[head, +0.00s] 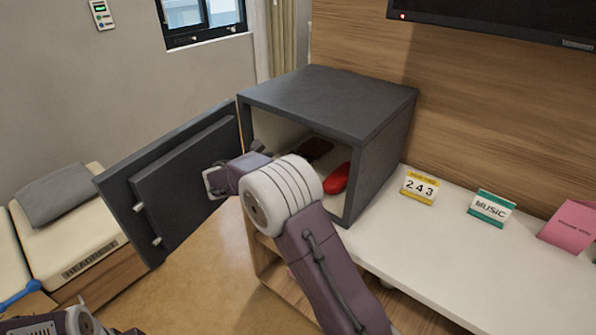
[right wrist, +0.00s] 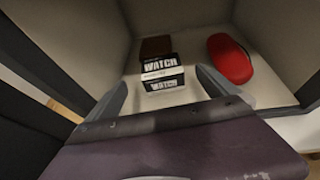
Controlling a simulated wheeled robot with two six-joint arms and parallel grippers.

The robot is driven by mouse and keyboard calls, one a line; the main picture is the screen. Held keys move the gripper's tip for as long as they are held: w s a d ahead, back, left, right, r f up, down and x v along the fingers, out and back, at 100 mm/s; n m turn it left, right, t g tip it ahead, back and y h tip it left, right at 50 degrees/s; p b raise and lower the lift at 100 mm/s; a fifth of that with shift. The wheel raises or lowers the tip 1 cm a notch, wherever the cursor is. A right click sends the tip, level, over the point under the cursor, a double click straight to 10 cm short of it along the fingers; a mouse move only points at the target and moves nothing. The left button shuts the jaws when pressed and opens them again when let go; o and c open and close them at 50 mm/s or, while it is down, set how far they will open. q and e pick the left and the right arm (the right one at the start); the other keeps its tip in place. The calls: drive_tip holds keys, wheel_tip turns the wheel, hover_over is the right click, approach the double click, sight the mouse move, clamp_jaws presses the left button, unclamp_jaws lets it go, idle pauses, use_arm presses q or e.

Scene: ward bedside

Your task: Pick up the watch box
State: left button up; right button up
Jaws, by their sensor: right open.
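The watch box (right wrist: 162,72) is a small black and white box marked WATCH. It lies on the floor of an open dark grey safe (head: 335,95). In the head view my right arm hides it. My right gripper (right wrist: 162,82) is open at the safe's mouth, with its fingers pointing inward. In the right wrist view the box shows between and just beyond the two fingertips, and no contact can be made out. In the head view my right gripper (head: 250,160) is partly hidden by its own wrist. Only part of my left arm shows at the bottom left.
A red case (right wrist: 230,58) lies right of the watch box, and a brown item (right wrist: 156,46) lies behind it. The safe door (head: 175,180) stands open to the left. On the white counter (head: 450,255) stand a yellow number card (head: 419,187) and a MUSIC card (head: 491,208).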

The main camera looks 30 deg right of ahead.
drive_tip(key=b+x, duration=0.2)
drive_tip(key=x, duration=0.7)
drive_tip(key=shift+s, duration=0.15)
drive_tip(key=shift+c, duration=0.9)
drive_tip(key=c, duration=1.4)
drive_tip(key=shift+o, duration=0.2)
drive_tip(key=shift+r+p, duration=1)
drive_tip(key=shift+r, duration=1.2)
drive_tip(key=s+a+r, duration=0.2)
drive_tip(key=s+r, duration=0.1)
drive_tip(key=s, duration=0.2)
drive_tip(key=s+a+r+p, duration=0.1)
drive_tip(key=s+a+r, duration=0.1)
drive_tip(key=s, duration=0.4)
drive_tip(key=shift+r, duration=0.85)
